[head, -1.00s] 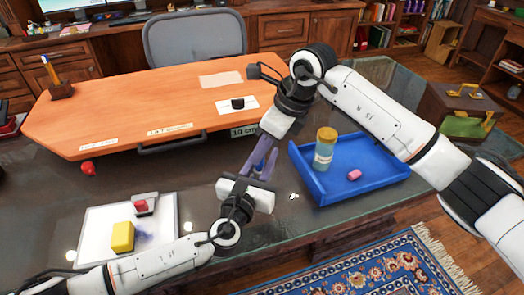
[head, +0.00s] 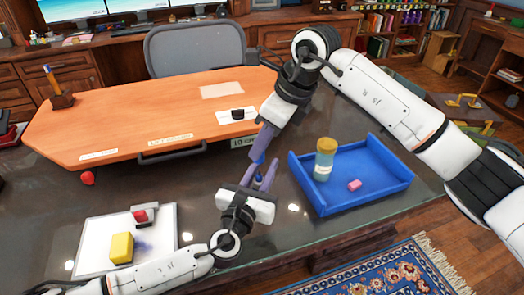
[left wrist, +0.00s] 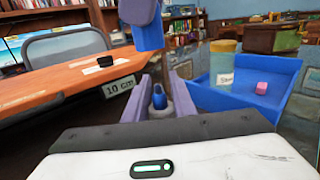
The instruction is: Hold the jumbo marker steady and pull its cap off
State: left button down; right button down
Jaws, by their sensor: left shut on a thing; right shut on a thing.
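My left gripper (head: 261,176) is shut on the jumbo marker (head: 257,182) at the front middle of the dark desk. In the left wrist view the marker's blue tip (left wrist: 159,98) points up between the two purple fingers; most of its barrel is hidden. My right gripper (head: 264,143) is shut on the blue cap (head: 258,158) above it. In the left wrist view the cap (left wrist: 150,37) hangs at the top with a clear gap between it and the marker tip, so the two are apart.
A blue tray (head: 375,195) to the right holds a yellow-lidded jar (head: 324,160) and a pink eraser (head: 354,185). A white board (head: 92,243) with a yellow block (head: 122,247) lies at the left. An orange raised desktop (head: 150,110) is behind. A red ball (head: 88,178) sits at its left front.

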pick_arm(q)
jog(key=c, duration=1.4)
grip_release()
